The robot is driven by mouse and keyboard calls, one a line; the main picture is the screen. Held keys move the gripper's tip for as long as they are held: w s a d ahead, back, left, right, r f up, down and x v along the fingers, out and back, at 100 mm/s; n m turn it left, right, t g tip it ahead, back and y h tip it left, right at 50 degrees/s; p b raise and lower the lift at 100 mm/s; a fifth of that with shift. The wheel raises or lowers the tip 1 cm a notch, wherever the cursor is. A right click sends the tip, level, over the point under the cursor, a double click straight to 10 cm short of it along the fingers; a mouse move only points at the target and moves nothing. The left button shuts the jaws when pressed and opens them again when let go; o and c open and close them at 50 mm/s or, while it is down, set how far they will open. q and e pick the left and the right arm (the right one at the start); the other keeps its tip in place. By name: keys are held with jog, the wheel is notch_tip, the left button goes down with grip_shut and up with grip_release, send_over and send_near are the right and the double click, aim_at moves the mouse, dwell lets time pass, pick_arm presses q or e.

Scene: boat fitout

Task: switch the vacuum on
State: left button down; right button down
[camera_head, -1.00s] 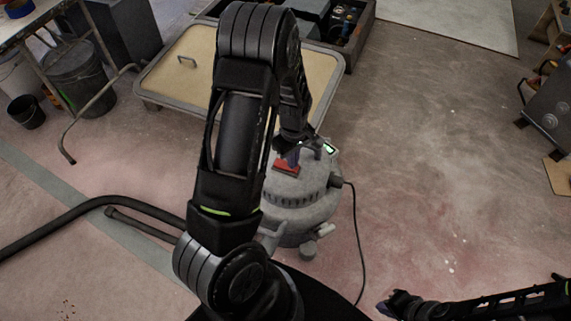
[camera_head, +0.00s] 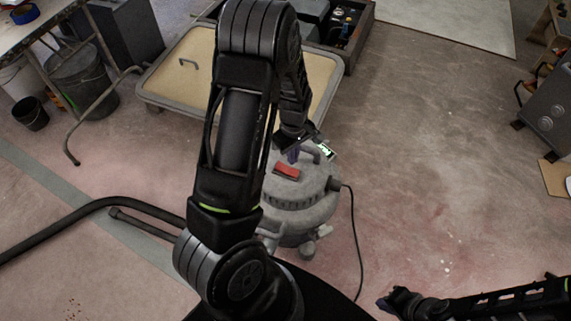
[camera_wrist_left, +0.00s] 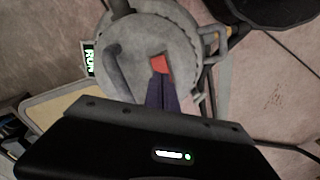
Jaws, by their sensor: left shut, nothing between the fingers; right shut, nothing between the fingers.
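The vacuum (camera_head: 305,205) is a round grey canister on the floor; it also shows in the left wrist view (camera_wrist_left: 178,30). A red switch (camera_head: 287,171) sits on its lid, also seen in the left wrist view (camera_wrist_left: 161,64). A small display (camera_head: 327,151) beside the lid is lit green and reads RUN in the left wrist view (camera_wrist_left: 90,58). My left gripper (camera_head: 293,156) is shut and empty, its purple fingertips (camera_wrist_left: 161,77) close by the switch; whether they touch it I cannot tell. My right gripper (camera_head: 384,304) is shut and empty, low at the right, away from the vacuum.
A black hose (camera_head: 95,203) lies on the floor at the left, and a cable (camera_head: 354,240) runs down from the vacuum. A tan-topped low platform (camera_head: 180,85) stands behind it. A bucket (camera_head: 80,80) and table are at the left. The floor at the right is mostly clear.

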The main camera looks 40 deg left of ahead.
pick_arm(q)
jog(key=shift+r+p, duration=0.55)
jog(key=shift+r, duration=0.4)
jog(key=s+d+f+m+t+h+p, duration=0.1)
jog(key=d+f+m, duration=0.1)
jog(key=d+m, duration=0.4)
jog(key=d+f+m+t+p, duration=0.1)
jog(key=d+f+m, duration=0.25)
jog(key=d, duration=0.35)
jog(key=s+d+r+m+g+h+p, duration=0.1)
jog(key=s+d+m+h+p, duration=0.1)
jog(key=s+d, duration=1.2)
jog(key=shift+s+d+m+h, duration=0.35)
jog(key=shift+d+m+h, duration=0.25)
jog(key=shift+d+m, duration=0.6)
